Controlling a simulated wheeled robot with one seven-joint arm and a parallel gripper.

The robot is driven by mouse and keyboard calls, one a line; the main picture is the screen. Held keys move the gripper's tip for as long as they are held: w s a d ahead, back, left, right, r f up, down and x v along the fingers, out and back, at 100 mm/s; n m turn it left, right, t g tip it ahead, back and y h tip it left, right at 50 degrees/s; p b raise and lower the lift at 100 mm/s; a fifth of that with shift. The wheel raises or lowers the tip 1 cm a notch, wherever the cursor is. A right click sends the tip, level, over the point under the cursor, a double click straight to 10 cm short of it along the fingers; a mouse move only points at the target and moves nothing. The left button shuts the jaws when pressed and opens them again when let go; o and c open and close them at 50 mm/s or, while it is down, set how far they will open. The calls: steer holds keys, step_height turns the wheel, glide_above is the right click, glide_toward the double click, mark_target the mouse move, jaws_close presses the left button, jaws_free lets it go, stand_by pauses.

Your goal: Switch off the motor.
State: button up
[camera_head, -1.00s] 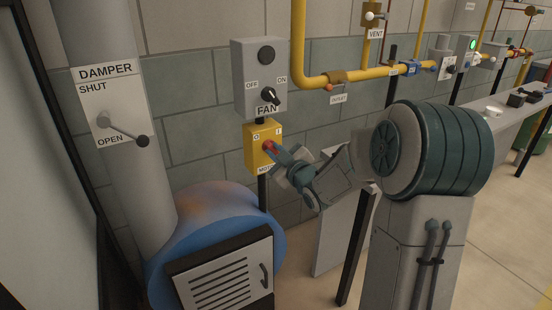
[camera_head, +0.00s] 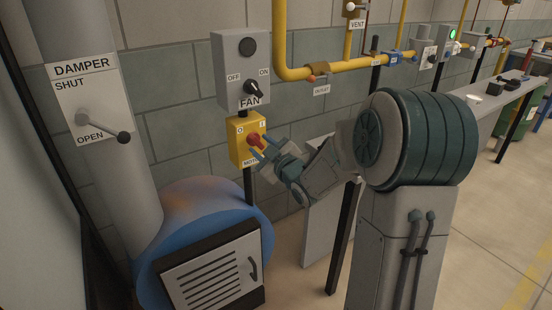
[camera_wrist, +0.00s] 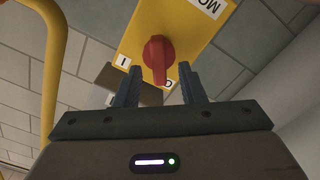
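The yellow motor switch box (camera_head: 236,152) hangs on the wall under the fan box. Its red knob (camera_head: 254,139) also shows in the wrist view (camera_wrist: 158,56), where the knob's handle points toward the O label (camera_wrist: 169,84), away from the I label (camera_wrist: 123,62). My gripper (camera_head: 262,149) is in front of the knob. In the wrist view its two fingers (camera_wrist: 160,84) are apart, with the handle's end between or just beyond their tips. No finger is seen pressing on it.
The grey fan box (camera_head: 240,75) above has its black knob turned toward ON. The damper lever (camera_head: 104,127) is on the duct at left. A blue blower (camera_head: 215,215) stands below. A yellow gas pipe (camera_head: 285,72) runs to the right.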

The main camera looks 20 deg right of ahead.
steer(key=v, duration=1.2)
steer(key=shift+s, duration=0.25)
steer(key=s+d+r+m+g+h+p, duration=0.2)
steer(key=s+r+m+g+h+p, duration=0.45)
steer(key=p, duration=0.35)
steer(key=s+a+r+m+g+p, duration=0.2)
steer(key=s+a+g+p, duration=0.1)
steer(key=s, duration=0.4)
steer(key=s+a+r+m+g+p, duration=0.2)
steer(key=s+g, duration=0.3)
steer(key=s, duration=0.3)
steer(key=shift+s+a+r+y+p, duration=0.2)
steer(key=shift+a+y+p, duration=0.25)
steer(key=shift+a+p, duration=0.3)
steer(key=shift+d, duration=0.1)
steer(key=shift+c, duration=0.3)
